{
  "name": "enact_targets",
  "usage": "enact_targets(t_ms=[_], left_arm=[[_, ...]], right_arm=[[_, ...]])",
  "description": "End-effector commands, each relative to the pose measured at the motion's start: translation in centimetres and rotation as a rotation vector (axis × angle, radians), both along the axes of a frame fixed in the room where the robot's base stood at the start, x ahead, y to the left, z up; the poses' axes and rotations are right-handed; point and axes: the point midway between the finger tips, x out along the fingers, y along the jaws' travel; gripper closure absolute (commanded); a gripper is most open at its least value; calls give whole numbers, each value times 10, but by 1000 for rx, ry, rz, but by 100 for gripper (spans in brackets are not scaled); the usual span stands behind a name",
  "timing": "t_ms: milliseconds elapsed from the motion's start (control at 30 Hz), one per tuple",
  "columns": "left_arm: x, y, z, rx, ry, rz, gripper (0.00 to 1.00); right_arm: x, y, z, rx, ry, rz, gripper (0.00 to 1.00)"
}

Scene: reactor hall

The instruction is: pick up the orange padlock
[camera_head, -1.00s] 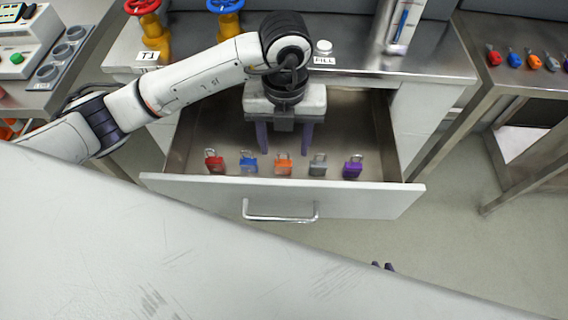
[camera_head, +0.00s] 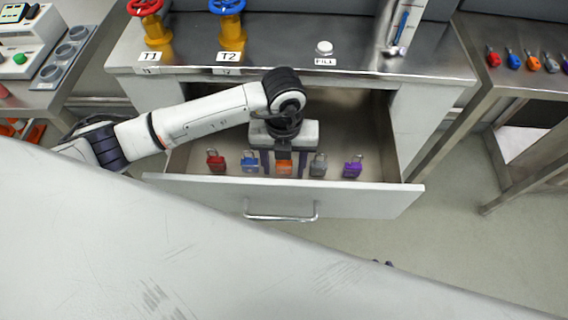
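The orange padlock (camera_head: 284,169) stands in the open drawer (camera_head: 345,190), in the middle of a row of padlocks near the drawer front. My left gripper (camera_head: 284,167) is inside the drawer, pointing down, with its two purple fingers apart, one on each side of the orange padlock. Clear gaps show between the fingers and the padlock, and the gripper body hides its shackle. Small dark tips, apparently of my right gripper (camera_head: 384,263), show past the edge of the pale surface in front; the rest of it is hidden.
In the drawer, a red padlock (camera_head: 216,164) and a blue padlock (camera_head: 250,164) stand left of the orange one; a grey padlock (camera_head: 318,167) and a purple padlock (camera_head: 353,168) stand right. The blue and grey ones are close to my fingers. The counter (camera_head: 370,62) overhangs the drawer's back.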

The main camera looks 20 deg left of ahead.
Motion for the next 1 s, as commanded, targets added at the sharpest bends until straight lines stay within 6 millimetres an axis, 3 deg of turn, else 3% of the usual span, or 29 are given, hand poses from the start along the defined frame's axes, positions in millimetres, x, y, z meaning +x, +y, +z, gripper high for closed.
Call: enact_targets(t_ms=[33, 233, 567, 1000], left_arm=[[0, 0, 0, 0, 0, 0, 57], [0, 0, 0, -1, 0, 0, 89], [2, -1, 8, -2, -4, 0, 89], [2, 0, 88, -2, -5, -3, 89]], right_arm=[[0, 0, 0, 0, 0, 0, 83], [0, 0, 0, 0, 0, 0, 83], [0, 0, 0, 0, -1, 0, 83], [1, 0, -4, 0, -1, 0, 83]])
